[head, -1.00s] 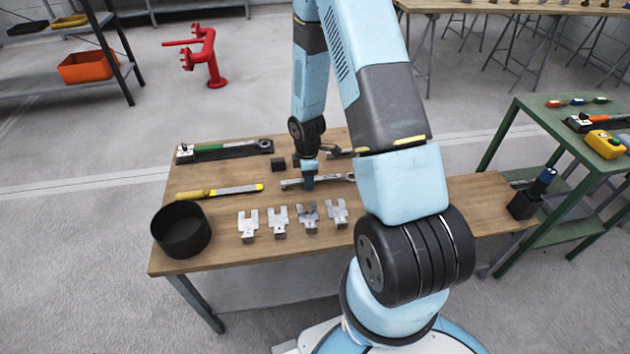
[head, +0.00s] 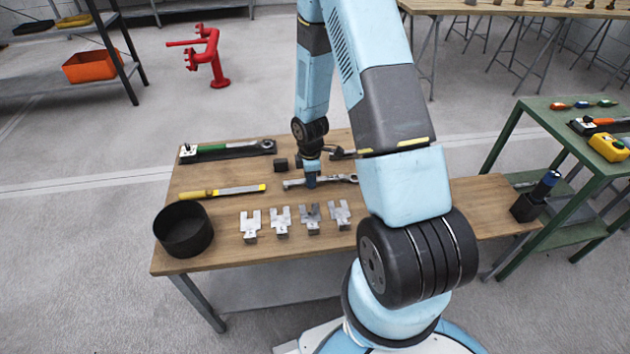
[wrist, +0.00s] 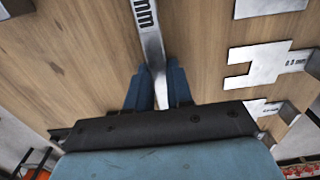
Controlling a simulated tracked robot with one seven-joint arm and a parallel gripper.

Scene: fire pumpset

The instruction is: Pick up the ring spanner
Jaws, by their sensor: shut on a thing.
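The ring spanner (head: 335,180) is a long silver tool lying crosswise over the middle of the wooden table in the head view. Its right end has a ring. In the wrist view its flat shank (wrist: 148,35) carries dark "mm" lettering and runs down between my fingers. My gripper (head: 311,183) points down and is shut on the shank, left of its middle. In the wrist view the blue fingers (wrist: 157,83) stand on both sides of the shank. I cannot tell whether the spanner touches the tabletop.
Several silver slotted plates (head: 281,221) lie just in front of the spanner. A yellow-handled file-like tool (head: 222,191) and a black round bin (head: 183,230) are to the left. A green-handled tool (head: 228,148) and a small black block (head: 281,164) are behind.

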